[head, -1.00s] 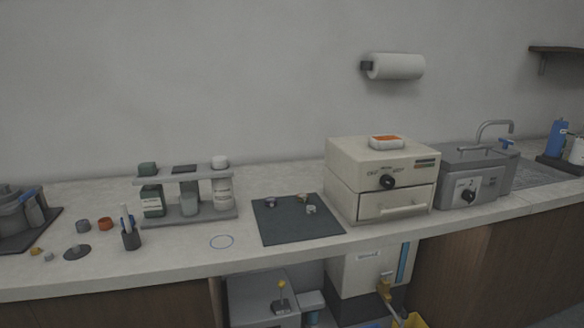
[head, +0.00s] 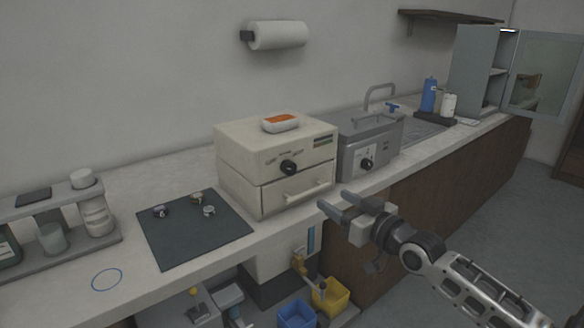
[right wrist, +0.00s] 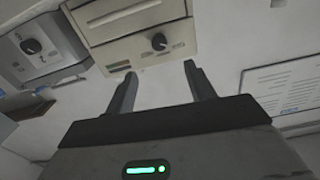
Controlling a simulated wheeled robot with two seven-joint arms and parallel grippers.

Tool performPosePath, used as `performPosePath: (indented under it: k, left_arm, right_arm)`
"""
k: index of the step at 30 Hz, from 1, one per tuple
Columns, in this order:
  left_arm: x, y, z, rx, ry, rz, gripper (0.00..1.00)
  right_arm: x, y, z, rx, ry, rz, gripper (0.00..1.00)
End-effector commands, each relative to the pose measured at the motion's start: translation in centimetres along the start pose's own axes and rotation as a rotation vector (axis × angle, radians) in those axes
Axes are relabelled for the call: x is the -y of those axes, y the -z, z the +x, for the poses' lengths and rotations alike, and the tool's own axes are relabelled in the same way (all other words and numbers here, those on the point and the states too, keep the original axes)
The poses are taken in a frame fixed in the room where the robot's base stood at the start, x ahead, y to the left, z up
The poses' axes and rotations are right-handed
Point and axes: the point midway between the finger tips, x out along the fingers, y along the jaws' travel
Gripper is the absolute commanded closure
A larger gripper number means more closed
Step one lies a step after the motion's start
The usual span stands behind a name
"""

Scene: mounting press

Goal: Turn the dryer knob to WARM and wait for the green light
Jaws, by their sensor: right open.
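The dryer (head: 240,180) is a cream box with a drawer below, standing on the counter. Its round black knob (head: 289,167) is on the upper front, with labels too small to read. A dark strip (head: 323,140) is at the upper right of that front; I see no lit green light there. My right gripper (head: 335,200) is open and empty, in front of the dryer's lower right, apart from the knob. In the right wrist view the knob (right wrist: 159,41) shows beyond and between the open fingers (right wrist: 160,70). My left gripper is not in view.
A grey lidded bath (head: 368,140) with its own black knob stands right of the dryer. The drawer handle (head: 307,190) juts out below the knob. A dark mat (head: 190,238) with small pieces lies left. An orange-and-white item (head: 281,123) sits on top.

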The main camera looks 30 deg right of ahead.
Motion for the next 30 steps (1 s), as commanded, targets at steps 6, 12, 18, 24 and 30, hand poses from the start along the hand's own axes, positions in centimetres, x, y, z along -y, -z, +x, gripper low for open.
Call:
performPosePath:
  k: [6,12,18,24,30]
  left_arm:
    - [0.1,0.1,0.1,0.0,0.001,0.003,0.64]
    - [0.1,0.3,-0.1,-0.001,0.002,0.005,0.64]
    - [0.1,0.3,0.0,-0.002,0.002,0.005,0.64]
    - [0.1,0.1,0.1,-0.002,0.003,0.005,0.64]
    - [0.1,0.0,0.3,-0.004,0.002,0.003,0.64]
  right_arm:
    - [-0.5,1.1,1.9,-0.022,-0.004,0.005,0.46]
    - [-0.5,1.2,5.4,-0.022,-0.004,0.004,0.46]
    - [-0.5,1.1,9.2,-0.02,-0.004,0.006,0.46]
    - [-0.5,1.1,12.8,-0.019,-0.003,0.004,0.46]
    - [-0.5,1.0,15.2,-0.017,-0.003,0.004,0.46]
